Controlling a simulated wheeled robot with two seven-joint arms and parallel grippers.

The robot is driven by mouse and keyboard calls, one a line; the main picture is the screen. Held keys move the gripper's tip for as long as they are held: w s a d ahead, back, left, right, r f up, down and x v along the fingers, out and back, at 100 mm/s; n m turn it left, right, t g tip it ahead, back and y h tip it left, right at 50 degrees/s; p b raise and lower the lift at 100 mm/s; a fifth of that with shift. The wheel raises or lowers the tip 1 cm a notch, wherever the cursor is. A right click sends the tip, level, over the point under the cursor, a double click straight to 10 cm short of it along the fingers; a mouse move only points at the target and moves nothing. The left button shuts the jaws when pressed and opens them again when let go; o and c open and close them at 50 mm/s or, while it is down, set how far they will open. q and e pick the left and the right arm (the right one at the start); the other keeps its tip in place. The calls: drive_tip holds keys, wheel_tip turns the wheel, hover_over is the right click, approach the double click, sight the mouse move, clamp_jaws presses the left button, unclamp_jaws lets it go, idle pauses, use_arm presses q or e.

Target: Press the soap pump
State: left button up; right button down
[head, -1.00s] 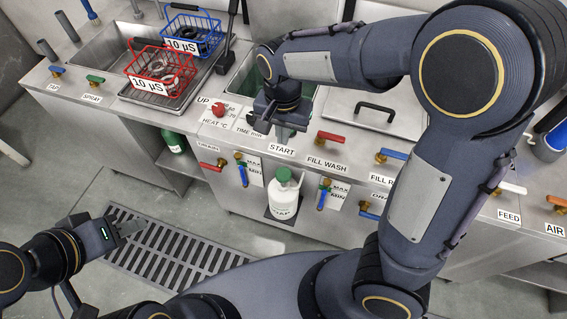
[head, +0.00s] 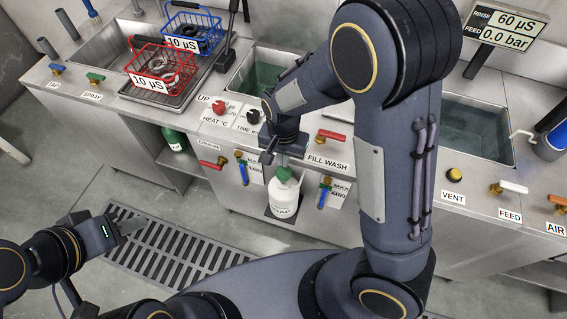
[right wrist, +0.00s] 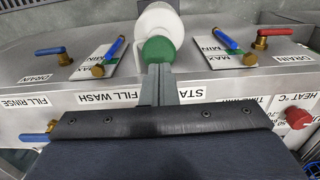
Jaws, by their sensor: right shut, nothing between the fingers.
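The soap bottle (head: 285,198) is white with a green pump head (head: 284,174). It stands upright on a small shelf at the front of the steel bench. It also shows in the right wrist view (right wrist: 157,18), with the green pump head (right wrist: 160,49) just beyond my fingertips. My right gripper (head: 283,163) is shut and empty, right above the pump head; its closed fingers (right wrist: 160,72) overlap the pump's edge in the picture. I cannot tell whether they touch it. My left gripper (head: 132,226) is low over the floor grate, far left of the bottle; its jaw gap is unclear.
Blue-handled valves (head: 242,170) and (head: 325,191) flank the bottle on the bench front. A red-handled valve (head: 331,137) sits above right. Red (head: 160,68) and blue (head: 193,32) baskets stand back left. The floor grate (head: 180,245) lies below, clear.

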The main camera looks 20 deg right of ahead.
sight(284, 171)
drive_tip(key=shift+f, duration=1.6)
wheel_tip(284, 171, down, 3)
drive_tip(key=shift+b, duration=1.15)
drive_tip(key=shift+s+r, duration=0.1)
drive_tip(key=shift+s, duration=0.05)
